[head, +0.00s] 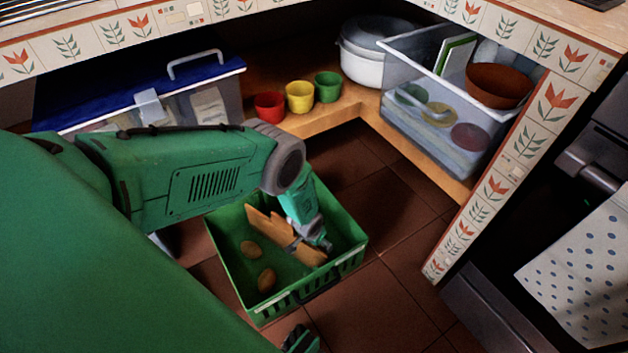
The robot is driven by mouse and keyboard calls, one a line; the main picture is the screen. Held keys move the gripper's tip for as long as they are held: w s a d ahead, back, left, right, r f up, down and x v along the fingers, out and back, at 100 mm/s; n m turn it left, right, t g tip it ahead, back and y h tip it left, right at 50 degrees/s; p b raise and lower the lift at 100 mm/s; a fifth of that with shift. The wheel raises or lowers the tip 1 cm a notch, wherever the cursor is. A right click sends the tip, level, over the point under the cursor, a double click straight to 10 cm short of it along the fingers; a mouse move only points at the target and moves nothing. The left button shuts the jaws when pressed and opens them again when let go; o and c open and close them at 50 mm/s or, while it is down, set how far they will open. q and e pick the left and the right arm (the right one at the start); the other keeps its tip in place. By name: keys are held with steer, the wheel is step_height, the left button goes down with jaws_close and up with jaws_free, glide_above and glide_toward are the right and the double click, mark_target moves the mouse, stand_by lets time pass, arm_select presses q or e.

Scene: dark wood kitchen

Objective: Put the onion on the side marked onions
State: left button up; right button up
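A green crate (352,262) stands on the floor. A wooden divider with an uneven top edge (268,226) runs across it. Two tan, roundish vegetables, one farther back (250,249) and one nearer the front (266,280), lie in the compartment left of the divider. I cannot tell whether they are onions or potatoes. My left gripper (324,246) points down into the crate near the divider's right end. Its fingers are small and dark, and I see nothing clearly held. A green and black part at the bottom edge (300,341) may be my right gripper, mostly cut off. I can read no side marking.
A low wooden shelf (335,115) behind the crate holds red, yellow and green cups (299,97), a blue-lidded box (215,98) and a clear bin (440,110) with dishes. Tiled cabinet edges frame the space. An oven with a dotted towel (585,265) stands right. Floor right of the crate is clear.

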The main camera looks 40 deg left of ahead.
arm_select(q)
steer(key=p+v, duration=0.2)
steer(key=v, duration=0.3)
steer(key=shift+r, duration=0.4)
steer(key=shift+p, duration=0.3)
